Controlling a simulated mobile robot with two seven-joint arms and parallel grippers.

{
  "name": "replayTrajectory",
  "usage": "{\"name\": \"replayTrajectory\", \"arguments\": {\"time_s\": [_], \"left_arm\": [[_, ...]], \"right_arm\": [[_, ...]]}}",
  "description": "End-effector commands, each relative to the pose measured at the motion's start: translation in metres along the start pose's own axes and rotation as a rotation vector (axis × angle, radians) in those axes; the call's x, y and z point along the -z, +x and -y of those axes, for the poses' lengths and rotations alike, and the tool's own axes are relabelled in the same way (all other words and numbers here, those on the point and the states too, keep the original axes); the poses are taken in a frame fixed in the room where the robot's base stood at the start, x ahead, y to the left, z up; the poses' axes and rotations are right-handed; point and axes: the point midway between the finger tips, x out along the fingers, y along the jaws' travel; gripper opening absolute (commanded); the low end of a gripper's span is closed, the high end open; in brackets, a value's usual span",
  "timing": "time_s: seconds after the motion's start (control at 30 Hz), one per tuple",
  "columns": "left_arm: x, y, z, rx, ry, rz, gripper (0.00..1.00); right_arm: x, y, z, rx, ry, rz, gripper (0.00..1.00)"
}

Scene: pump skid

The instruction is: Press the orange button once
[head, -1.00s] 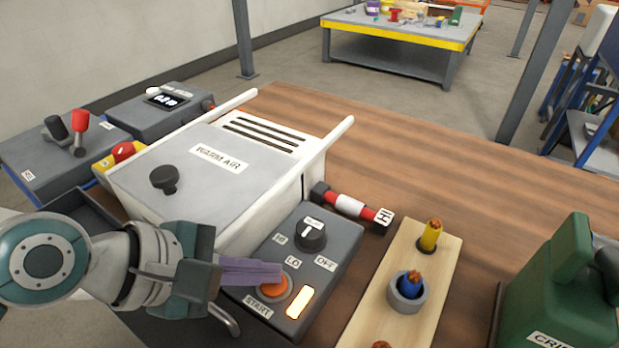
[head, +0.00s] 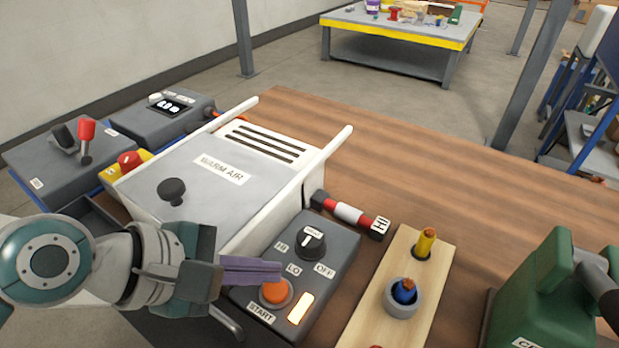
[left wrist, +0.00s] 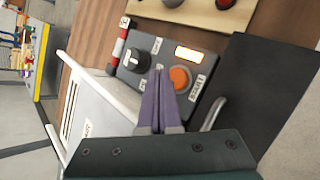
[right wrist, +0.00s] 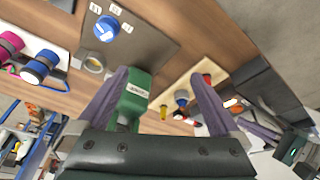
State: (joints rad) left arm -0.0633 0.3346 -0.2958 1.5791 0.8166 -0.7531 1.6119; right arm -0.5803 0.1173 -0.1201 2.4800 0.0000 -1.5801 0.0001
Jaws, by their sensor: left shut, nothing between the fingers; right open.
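The orange button (head: 276,291) is on a grey control box (head: 340,246), beside the START label; it also shows in the left wrist view (left wrist: 181,77). My left gripper (head: 281,270) is shut and empty. Its purple fingertips are just beside and above the button in the head view, leaving most of its cap visible. I cannot tell whether they touch it. In the left wrist view the fingertips (left wrist: 158,75) are to the left of the button. My right gripper (right wrist: 160,82) is open and empty in the right wrist view.
A lit lamp (head: 300,308) and a black dial (head: 312,243) share the box. The WARM AIR unit (head: 215,185) stands to the left. A wooden strip (head: 400,262) and a green crimper (head: 535,290) are to the right.

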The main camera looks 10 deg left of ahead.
Motion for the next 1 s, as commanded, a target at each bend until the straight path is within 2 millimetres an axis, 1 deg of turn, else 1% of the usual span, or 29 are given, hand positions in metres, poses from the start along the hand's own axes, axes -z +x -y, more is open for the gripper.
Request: {"name": "replayTrajectory", "arguments": {"time_s": [0.03, 0.1, 0.43, 0.53, 1.0], "left_arm": [[-0.005, -0.006, -0.005, -0.001, -0.001, 0.0, 0.0], [-0.008, -0.011, -0.009, -0.001, 0.0, 0.0, 0.0], [-0.022, -0.03, -0.023, -0.001, -0.001, 0.0, 0.0], [-0.023, -0.032, -0.024, -0.001, 0.0, 0.0, 0.0], [-0.022, -0.03, -0.022, -0.001, 0.0, 0.0, 0.0]], "right_arm": [[0.003, -0.009, 0.0, 0.0, 0.0, 0.0, 1.0], [0.005, -0.017, -0.001, 0.0, 0.0, 0.0, 1.0], [0.015, -0.048, -0.002, 0.0, 0.0, 0.0, 1.0], [0.016, -0.05, -0.002, 0.0, 0.0, 0.0, 1.0], [0.015, -0.048, -0.003, -0.003, -0.003, 0.0, 1.0]]}}
